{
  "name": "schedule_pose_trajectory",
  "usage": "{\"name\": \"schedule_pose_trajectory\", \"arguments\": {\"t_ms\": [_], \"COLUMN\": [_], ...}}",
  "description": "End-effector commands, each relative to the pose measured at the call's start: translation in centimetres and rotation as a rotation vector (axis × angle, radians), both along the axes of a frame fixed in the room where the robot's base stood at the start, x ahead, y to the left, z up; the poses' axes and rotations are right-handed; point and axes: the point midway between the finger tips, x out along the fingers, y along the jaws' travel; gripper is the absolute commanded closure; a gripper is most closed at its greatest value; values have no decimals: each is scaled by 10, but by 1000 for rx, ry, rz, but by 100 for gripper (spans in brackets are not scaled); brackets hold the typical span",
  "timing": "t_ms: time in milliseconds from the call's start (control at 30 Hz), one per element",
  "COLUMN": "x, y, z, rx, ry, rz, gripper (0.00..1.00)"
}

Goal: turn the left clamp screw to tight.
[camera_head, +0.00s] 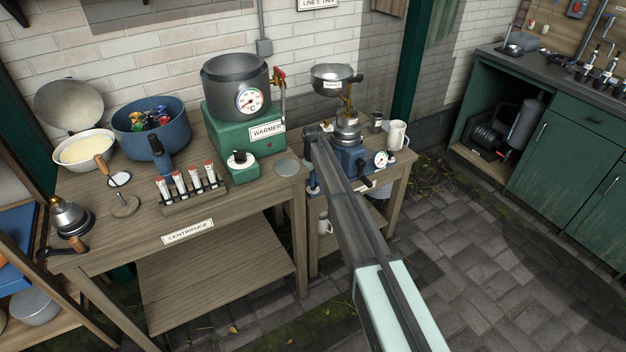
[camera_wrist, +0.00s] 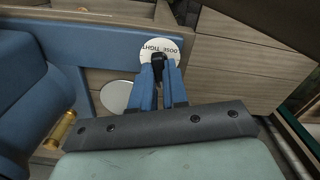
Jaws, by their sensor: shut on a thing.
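In the wrist view, the clamp screw shows as a small black knob (camera_wrist: 158,57) in front of a white round plate (camera_wrist: 177,44) lettered with "TIGHT" and what looks like "LOOSE". The two blue fingers of my gripper (camera_wrist: 158,72) are shut on the knob from both sides. The knob's lower part is hidden between the fingers, and I cannot tell which word it points to. In the head view, my arm reaches to the blue-based machine (camera_head: 352,160) on the small right table. There my arm hides the clamp screw and most of my gripper.
The machine carries a pressure gauge (camera_head: 380,159) and a metal bowl (camera_head: 335,78) above. A white mug (camera_head: 397,134) stands at its right. On the left table are a green warmer (camera_head: 232,142), a blue pot (camera_head: 150,122) and a tube rack (camera_head: 195,203). A brass handle (camera_wrist: 62,130) lies left of my fingers.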

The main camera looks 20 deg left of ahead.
Motion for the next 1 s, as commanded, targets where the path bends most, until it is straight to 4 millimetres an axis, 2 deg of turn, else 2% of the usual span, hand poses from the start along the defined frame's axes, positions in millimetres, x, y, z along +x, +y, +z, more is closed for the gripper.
{"name": "schedule_pose_trajectory", "arguments": {"t_ms": [367,1000], "x": [0,0], "y": [0,0], "z": [0,0], "rx": [0,0], "ry": [1,0], "rz": [-86,-598], "gripper": [100,100]}}
